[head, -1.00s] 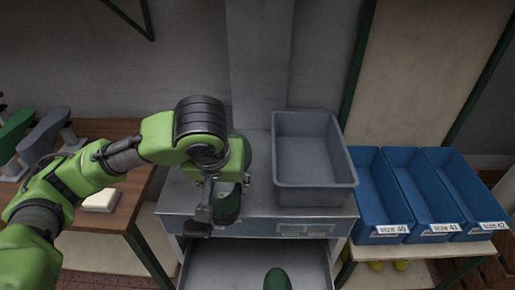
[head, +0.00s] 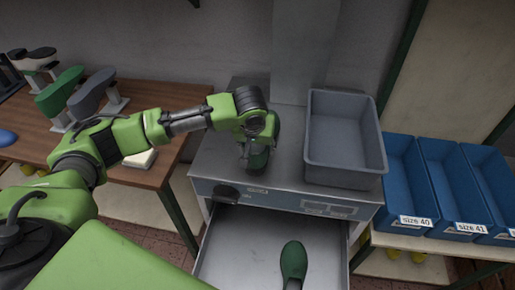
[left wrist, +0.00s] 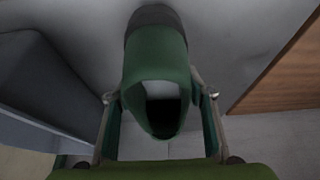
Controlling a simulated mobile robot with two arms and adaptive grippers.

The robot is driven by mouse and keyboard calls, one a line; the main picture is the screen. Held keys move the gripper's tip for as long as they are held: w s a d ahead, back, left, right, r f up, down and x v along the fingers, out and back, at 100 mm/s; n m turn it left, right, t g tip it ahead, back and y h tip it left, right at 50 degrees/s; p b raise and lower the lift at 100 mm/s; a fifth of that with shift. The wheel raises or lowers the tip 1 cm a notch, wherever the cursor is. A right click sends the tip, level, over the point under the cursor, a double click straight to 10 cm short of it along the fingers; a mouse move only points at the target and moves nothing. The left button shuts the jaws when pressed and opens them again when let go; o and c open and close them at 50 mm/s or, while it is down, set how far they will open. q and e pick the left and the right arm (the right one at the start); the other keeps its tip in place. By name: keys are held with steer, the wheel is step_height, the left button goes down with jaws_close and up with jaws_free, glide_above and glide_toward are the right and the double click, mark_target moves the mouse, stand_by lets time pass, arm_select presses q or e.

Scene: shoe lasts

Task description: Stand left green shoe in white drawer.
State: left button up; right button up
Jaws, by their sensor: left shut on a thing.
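My left gripper (head: 257,152) is shut on a green shoe (head: 259,160) over the top of the metal cabinet, near its front edge. My arm hides much of this shoe. In the left wrist view the green shoe (left wrist: 158,62) sits between the two fingers, with a dark hollow facing the camera and a dark grey far end. I cannot tell whether it touches the cabinet top. The white drawer (head: 235,250) is pulled open below. Another green shoe (head: 293,262) is in the drawer, right of its middle. My right gripper is not in view.
A grey bin (head: 345,165) stands on the cabinet, right of my gripper. Blue size-labelled bins (head: 408,190) are further right. A wooden table (head: 140,100) at left bears shoe lasts on stands, including a green one (head: 60,92) and a grey one (head: 92,94). The drawer's left part is clear.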

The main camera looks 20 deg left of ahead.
arm_select(q)
steer(key=shift+a+f, duration=0.1)
steer(key=shift+f, duration=0.6)
steer(key=shift+f, duration=0.1)
steer(key=o, duration=1.4)
steer(key=shift+o, duration=0.2)
